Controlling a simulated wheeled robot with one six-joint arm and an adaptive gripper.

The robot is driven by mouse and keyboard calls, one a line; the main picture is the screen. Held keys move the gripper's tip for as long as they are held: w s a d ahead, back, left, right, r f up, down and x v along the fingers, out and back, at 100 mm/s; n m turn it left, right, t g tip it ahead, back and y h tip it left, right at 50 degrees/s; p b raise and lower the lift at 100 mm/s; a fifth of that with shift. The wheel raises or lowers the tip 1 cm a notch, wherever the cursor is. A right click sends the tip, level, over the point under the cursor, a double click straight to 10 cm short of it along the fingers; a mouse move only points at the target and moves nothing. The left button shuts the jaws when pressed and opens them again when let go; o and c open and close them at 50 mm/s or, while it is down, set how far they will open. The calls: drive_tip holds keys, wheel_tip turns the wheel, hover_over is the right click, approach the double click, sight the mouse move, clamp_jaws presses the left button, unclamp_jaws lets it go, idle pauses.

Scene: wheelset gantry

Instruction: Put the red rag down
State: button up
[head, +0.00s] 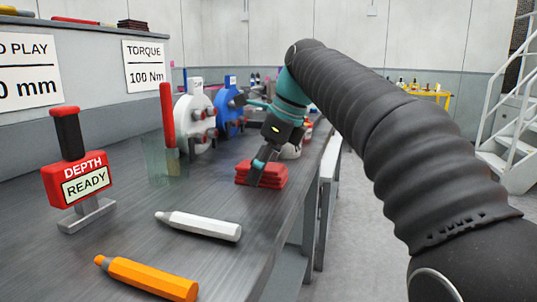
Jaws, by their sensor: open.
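The red rag (262,180), folded into a small stack, lies on the grey workbench (150,262) near its right edge. My gripper (264,165) is just above the rag and points down at it. Its fingers are open, with the near finger in front of the rag's upper part. The far finger is hard to make out, and I cannot tell whether the fingers touch the cloth. My arm covers the right side of the view.
A white marker (199,226) and an orange marker (147,279) lie in front. A red depth gauge (80,180) stands left. A clear cup (168,160) with a red stick, a white round fixture (195,122) and a blue fixture (229,112) stand behind. Open floor lies right.

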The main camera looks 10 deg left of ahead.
drive_tip(key=p+v, duration=0.1)
drive_tip(key=v, duration=1)
drive_tip(key=shift+w+r+p, duration=0.1)
drive_tip(key=shift+r+p, duration=0.05)
drive_tip(key=shift+p, duration=0.25)
drive_tip(key=shift+d+r, duration=0.1)
drive_tip(key=shift+r, duration=0.2)
drive_tip(key=s+d+f+n+t+h, duration=0.1)
drive_tip(key=s+d+f+n+t, duration=0.2)
drive_tip(key=d, duration=0.5)
drive_tip(key=s+d+f+n+h, duration=0.1)
drive_tip(key=s+d+f+n, duration=0.35)
drive_tip(key=d+f, duration=0.2)
drive_tip(key=s+d+f+n+h, duration=0.1)
drive_tip(key=s+d+f+n, duration=0.2)
drive_tip(key=f, duration=0.4)
drive_tip(key=s+d+f+n+t, duration=0.1)
drive_tip(key=s+d+f+n, duration=0.3)
drive_tip(key=f, duration=0.4)
drive_tip(key=s+d+f+n+t+h, duration=0.1)
drive_tip(key=s+d+f+n, duration=0.3)
drive_tip(key=s+f, duration=0.3)
drive_tip(key=shift+d+f+h, duration=0.15)
drive_tip(key=shift+d+h, duration=0.15)
drive_tip(key=shift+d, duration=0.35)
